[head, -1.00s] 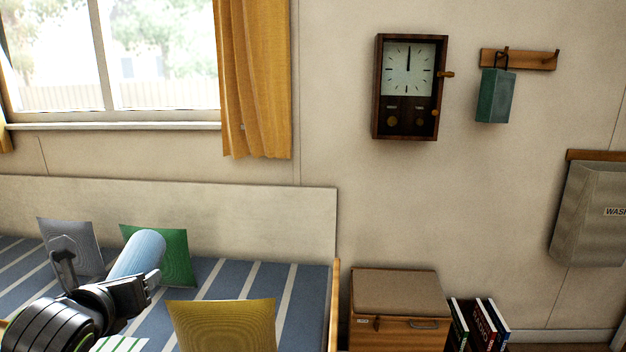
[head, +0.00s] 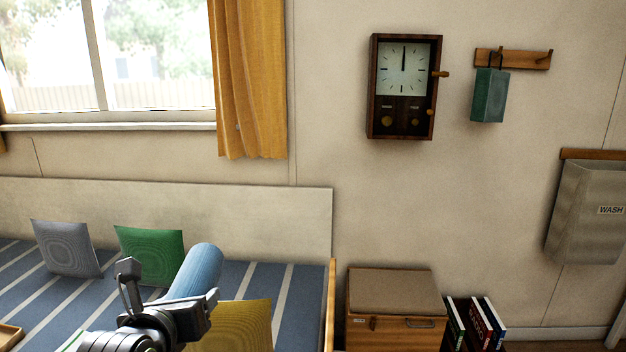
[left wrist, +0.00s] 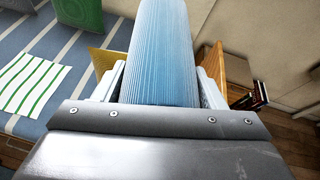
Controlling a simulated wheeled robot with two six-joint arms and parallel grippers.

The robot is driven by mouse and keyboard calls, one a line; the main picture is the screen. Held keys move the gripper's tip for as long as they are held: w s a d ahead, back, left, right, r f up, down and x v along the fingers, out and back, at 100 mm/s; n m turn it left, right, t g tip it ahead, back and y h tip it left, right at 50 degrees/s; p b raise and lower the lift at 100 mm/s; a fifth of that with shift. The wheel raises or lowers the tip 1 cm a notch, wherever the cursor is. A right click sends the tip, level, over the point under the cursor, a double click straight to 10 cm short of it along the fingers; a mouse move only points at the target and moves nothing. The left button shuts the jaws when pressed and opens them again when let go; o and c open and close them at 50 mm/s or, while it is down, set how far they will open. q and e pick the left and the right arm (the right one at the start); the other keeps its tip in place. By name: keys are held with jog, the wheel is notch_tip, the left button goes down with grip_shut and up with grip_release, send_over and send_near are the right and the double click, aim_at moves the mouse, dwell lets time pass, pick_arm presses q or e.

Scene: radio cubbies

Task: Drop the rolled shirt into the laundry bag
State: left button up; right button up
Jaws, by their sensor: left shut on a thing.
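The rolled shirt is a light blue cylinder (head: 196,270), held tilted above the striped bed. My left gripper (head: 190,306) is shut on its lower end. In the left wrist view the blue roll (left wrist: 160,50) stands between the two fingers (left wrist: 162,85) and points away from me. The laundry bag (head: 590,215) is a grey cloth bag marked WASH, hanging from a wooden rail on the wall at the far right, well apart from the gripper. Its inside cannot be seen. My right gripper is not in view.
Grey (head: 65,248), green (head: 150,254) and yellow (head: 245,325) cushions lie on the bed (head: 280,285). A wooden chest (head: 395,295) and several books (head: 478,322) stand right of the bed. A clock (head: 404,85) and green radio (head: 489,95) hang above. The wall before the bag is clear.

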pick_arm(q)
jog(key=shift+d, duration=0.1)
dwell(0.3)
